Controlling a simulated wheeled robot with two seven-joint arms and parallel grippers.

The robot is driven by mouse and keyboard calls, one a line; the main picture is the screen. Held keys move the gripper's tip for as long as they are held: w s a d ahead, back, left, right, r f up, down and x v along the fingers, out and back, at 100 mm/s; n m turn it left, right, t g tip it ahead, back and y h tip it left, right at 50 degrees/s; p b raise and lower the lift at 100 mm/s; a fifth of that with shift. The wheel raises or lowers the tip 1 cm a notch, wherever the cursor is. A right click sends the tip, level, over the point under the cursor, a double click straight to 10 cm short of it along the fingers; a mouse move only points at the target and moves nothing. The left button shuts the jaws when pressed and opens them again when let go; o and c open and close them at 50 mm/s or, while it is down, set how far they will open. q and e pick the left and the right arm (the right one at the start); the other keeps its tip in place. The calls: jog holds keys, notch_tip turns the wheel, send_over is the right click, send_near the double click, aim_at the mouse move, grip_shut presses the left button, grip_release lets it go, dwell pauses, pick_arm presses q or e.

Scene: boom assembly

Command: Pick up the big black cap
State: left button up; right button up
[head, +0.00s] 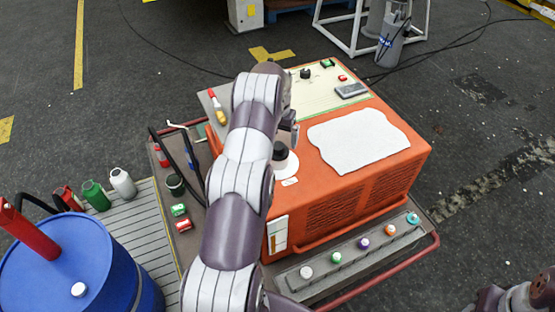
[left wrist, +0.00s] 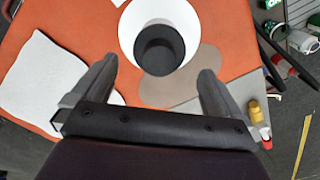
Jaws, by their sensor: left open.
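The big black cap (head: 280,150) sits on a white round piece (head: 285,165) on top of the orange machine, partly hidden by my left arm in the head view. In the left wrist view the black cap (left wrist: 160,47) shows from above, inside the white disc (left wrist: 128,30). My left gripper (left wrist: 158,72) is open, its two fingers apart on either side of the cap in the picture, with nothing between them held. In the head view the left gripper (head: 291,122) is just beyond and above the cap.
The orange machine (head: 400,175) carries a white sheet (head: 357,138), a small black knob (head: 305,74) and a dark grey device (head: 351,90). Several coloured caps line the front ledge (head: 350,262). A blue barrel (head: 70,265) stands at left.

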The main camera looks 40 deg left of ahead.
aim_at(278, 145)
pick_arm(q)
jog(key=f, duration=0.1)
jog(key=f+p, duration=0.1)
jog(key=f, duration=0.1)
jog(key=shift+s+d+f, duration=0.15)
jog(key=shift+s+d, duration=0.05)
jog(key=shift+d, duration=0.05)
jog(key=shift+a+f, duration=0.25)
jog(key=shift+f, duration=0.1)
jog(key=shift+d+r, duration=0.15)
jog(key=shift+d, duration=0.05)
jog(key=c, duration=1.1)
jog(key=shift+c, duration=0.2)
jog(key=shift+a, duration=0.1)
